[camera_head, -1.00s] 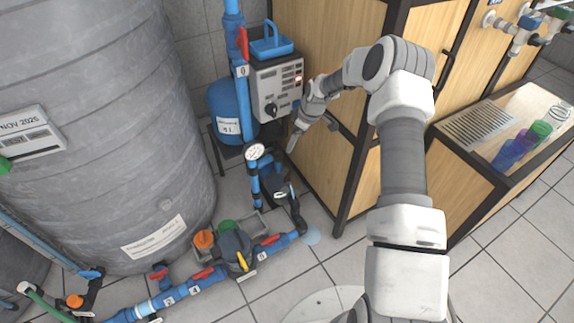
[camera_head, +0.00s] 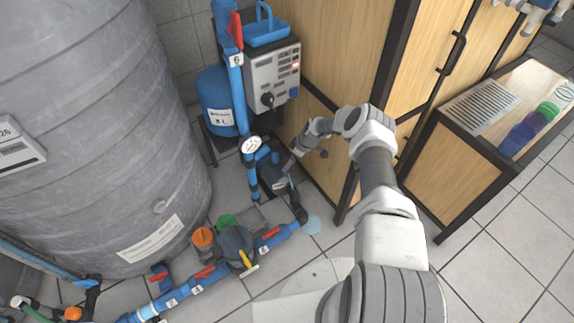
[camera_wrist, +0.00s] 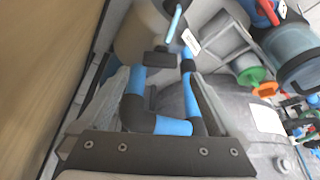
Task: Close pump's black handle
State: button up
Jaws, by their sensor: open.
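The dark pump (camera_head: 268,183) stands low on the floor beside the blue pipes, partly hidden by my gripper in the head view. My gripper (camera_head: 288,168) is open just above it and points down. In the wrist view, the gripper (camera_wrist: 155,110) has its grey fingers spread on both sides of blue pipes with black elbows (camera_wrist: 136,112). A small black bar (camera_wrist: 158,61) shows beyond them near the middle, apart from the fingers. It looks like the black handle, but I cannot tell for certain. Nothing is held between the fingers.
A pressure gauge (camera_head: 251,145) and blue pipework stand just left of my gripper. A grey control box (camera_head: 272,78) is above. A wooden cabinet (camera_head: 335,60) is close on the right. A large grey tank (camera_head: 90,130) fills the left. Open tiled floor lies at the lower right.

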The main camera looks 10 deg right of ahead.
jog(key=shift+b+x, duration=0.85)
jog(key=shift+x, duration=1.35)
jog(key=c, duration=1.4)
jog(key=shift+o, duration=0.2)
